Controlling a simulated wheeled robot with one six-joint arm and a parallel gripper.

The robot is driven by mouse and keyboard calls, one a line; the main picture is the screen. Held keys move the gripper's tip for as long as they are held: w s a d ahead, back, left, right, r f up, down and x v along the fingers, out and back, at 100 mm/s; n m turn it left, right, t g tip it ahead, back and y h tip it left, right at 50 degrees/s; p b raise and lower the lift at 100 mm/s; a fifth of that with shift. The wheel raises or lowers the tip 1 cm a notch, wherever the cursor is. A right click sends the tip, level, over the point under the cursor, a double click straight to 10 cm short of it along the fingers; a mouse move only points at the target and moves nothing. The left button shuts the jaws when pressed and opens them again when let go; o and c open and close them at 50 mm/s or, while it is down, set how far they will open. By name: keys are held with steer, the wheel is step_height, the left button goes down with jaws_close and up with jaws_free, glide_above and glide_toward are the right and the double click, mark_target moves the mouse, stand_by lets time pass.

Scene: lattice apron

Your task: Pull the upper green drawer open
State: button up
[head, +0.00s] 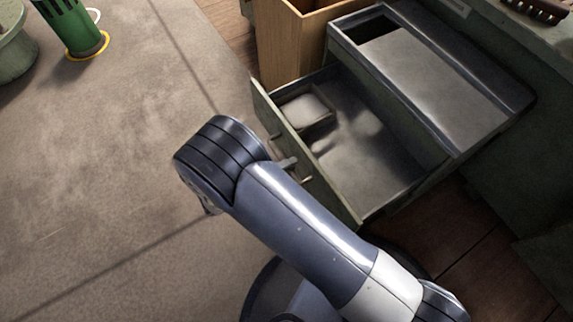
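A drawer with a green front panel (330,193) stands pulled out from a grey-topped cabinet (440,85). Its grey inside shows, with a small open compartment at its far left corner. A short pale metal piece, which looks like the handle (286,163), sits at the outer face of the front panel, partly behind my arm. My arm crosses the lower middle of the head view, and its bend lies left of the drawer front. My gripper is hidden, so its contact with the handle cannot be seen. Whether another drawer lies above or below cannot be told.
An open wooden box (290,45) stands beside the drawer at the top. A grey-brown surface (100,170) fills the left, mostly clear. A green cup (72,25) and a green bowl (12,45) are at the top left. A green counter (530,45) lies at the right.

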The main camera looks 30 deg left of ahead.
steer(key=shift+o, duration=1.1)
steer(key=p+v, duration=0.2)
steer(key=v, duration=0.8)
steer(key=shift+s+a, duration=0.25)
steer(key=shift+s, duration=0.1)
